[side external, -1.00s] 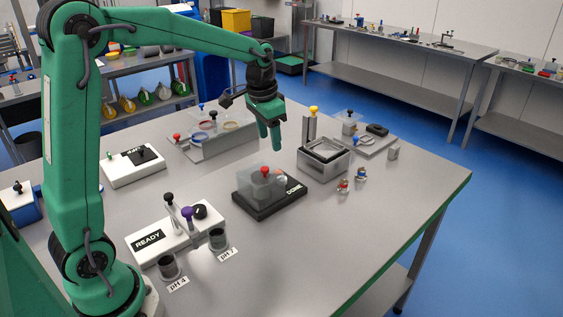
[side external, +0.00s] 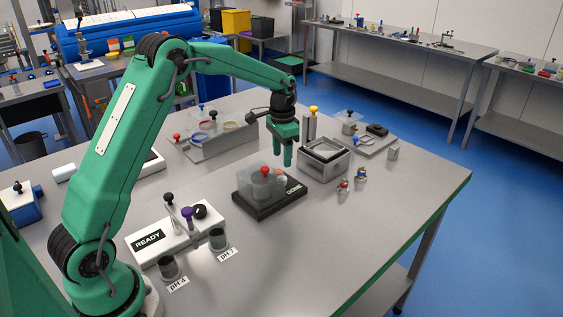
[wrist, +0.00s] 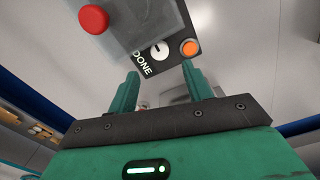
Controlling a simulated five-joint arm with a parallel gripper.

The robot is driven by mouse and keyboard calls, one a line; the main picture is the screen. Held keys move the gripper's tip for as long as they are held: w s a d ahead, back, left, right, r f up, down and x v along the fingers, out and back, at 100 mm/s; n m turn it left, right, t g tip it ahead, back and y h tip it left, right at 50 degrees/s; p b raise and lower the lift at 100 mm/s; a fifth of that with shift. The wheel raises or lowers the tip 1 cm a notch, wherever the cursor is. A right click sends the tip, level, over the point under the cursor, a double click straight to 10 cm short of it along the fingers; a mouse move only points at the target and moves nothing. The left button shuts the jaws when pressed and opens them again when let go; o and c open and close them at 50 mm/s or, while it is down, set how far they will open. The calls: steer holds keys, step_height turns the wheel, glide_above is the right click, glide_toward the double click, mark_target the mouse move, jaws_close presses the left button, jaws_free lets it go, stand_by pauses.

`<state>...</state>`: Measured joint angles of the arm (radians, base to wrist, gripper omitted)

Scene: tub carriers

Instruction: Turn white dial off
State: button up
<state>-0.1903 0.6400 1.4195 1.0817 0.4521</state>
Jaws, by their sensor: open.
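A white dial (wrist: 160,51) with a short dark mark sits on the black base (wrist: 170,68) marked DONE, beside an orange button (wrist: 190,48). I cannot make the dial out clearly in the side view. The black base (side external: 262,209) there carries a clear cover (side external: 252,180) with a red knob (side external: 264,170); the knob also shows in the wrist view (wrist: 94,19). My gripper (side external: 282,163) is open and empty, pointing down just above the far side of this unit. In the wrist view its fingertips (wrist: 162,76) lie either side of the line toward the dial, apart from it.
A metal box (side external: 325,169) stands close to the right of my gripper, with a yellow-topped post (side external: 313,110) behind it. A white READY unit (side external: 170,240) and cups stand at front left. A tray of rings (side external: 212,140) is behind. The table's front right is clear.

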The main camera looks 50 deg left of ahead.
steer(key=shift+f, duration=3.9)
steer(key=c, duration=1)
